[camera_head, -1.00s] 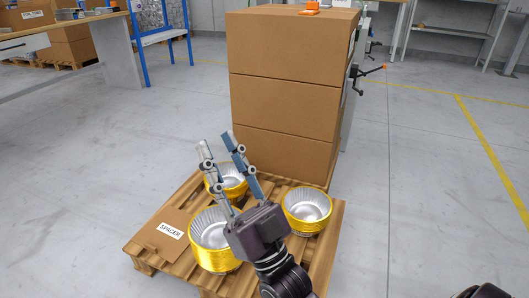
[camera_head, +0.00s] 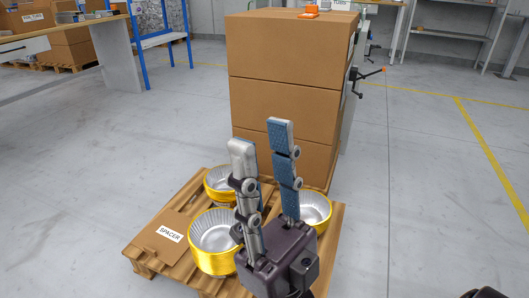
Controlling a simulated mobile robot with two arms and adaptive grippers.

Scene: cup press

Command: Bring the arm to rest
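My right gripper (camera_head: 261,136) is open and empty. Its two fingers point up and away, raised in front of the pallet and partly hiding the silver and gold cup stacks. One cup stack (camera_head: 205,235) stands at the front left of the pallet. Another (camera_head: 216,180) stands behind it, and a third (camera_head: 318,205) stands at the right, partly behind the gripper. A dark part of my own body shows at the bottom right edge. My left gripper is not in the picture.
The wooden pallet (camera_head: 335,245) carries a cardboard sheet marked SPACER (camera_head: 158,243) at its left. A tall stack of brown boxes (camera_head: 285,105) stands behind it. A table (camera_head: 60,35) is at the far left. The grey floor to the right is clear.

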